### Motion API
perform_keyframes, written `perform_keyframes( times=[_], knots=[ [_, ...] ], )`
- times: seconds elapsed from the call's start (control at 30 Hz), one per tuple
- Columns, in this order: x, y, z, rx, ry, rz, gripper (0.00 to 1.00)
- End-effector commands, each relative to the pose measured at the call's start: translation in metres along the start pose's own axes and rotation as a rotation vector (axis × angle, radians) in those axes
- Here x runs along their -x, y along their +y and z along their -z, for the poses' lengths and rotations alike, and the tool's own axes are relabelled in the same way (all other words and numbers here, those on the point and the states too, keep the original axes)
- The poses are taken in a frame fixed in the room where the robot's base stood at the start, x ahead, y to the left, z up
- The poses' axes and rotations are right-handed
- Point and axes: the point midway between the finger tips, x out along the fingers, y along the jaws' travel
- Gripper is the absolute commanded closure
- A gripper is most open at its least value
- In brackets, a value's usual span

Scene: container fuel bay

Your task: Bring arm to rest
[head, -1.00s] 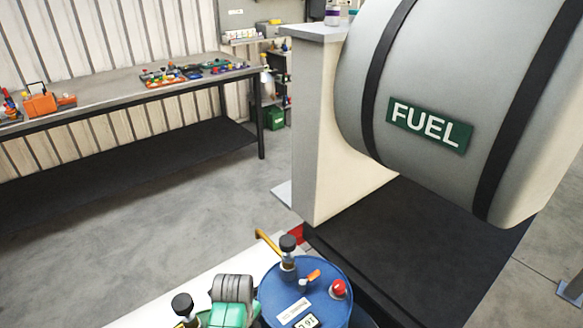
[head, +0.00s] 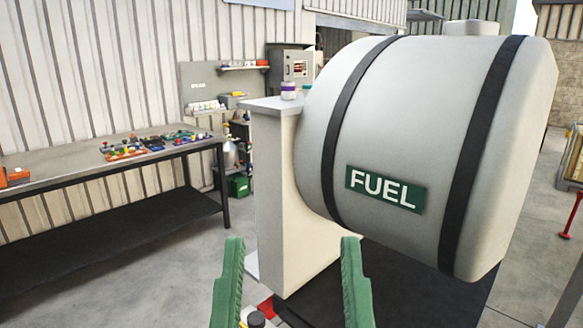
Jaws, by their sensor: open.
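The rest of my arm is below the picture. Behind the fingers stands the pale support pillar (head: 278,190) of the large grey fuel tank (head: 415,140). I cannot tell how far the fingertips are from the pillar. A dark round cap shows low between the fingers, mostly cut off by the picture's edge.
The tank with its green FUEL sign (head: 385,189) fills the right half. A workbench (head: 60,172) with small coloured parts stands at the left wall. Grey floor (head: 160,270) lies open between bench and pillar.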

Motion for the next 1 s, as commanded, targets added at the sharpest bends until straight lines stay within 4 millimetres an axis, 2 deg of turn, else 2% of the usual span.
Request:
perform_keyframes(
  times=[0.03, 0.17, 0.5, 0.6, 0.7, 0.8, 1.0],
  knots=[
    [-0.028, 0.001, 0.033, -0.006, -0.009, -0.001, 0.41],
    [-0.065, 0.000, 0.081, -0.014, -0.014, 0.000, 0.41],
    [-0.167, 0.000, 0.220, -0.025, -0.019, 0.006, 0.41],
    [-0.193, -0.001, 0.256, -0.028, -0.020, 0.008, 0.41],
    [-0.211, -0.001, 0.282, -0.030, -0.021, 0.009, 0.41],
    [-0.221, -0.001, 0.295, -0.032, -0.022, 0.010, 0.41],
    [-0.222, -0.001, 0.297, -0.033, -0.022, 0.010, 0.41]
  ],
)
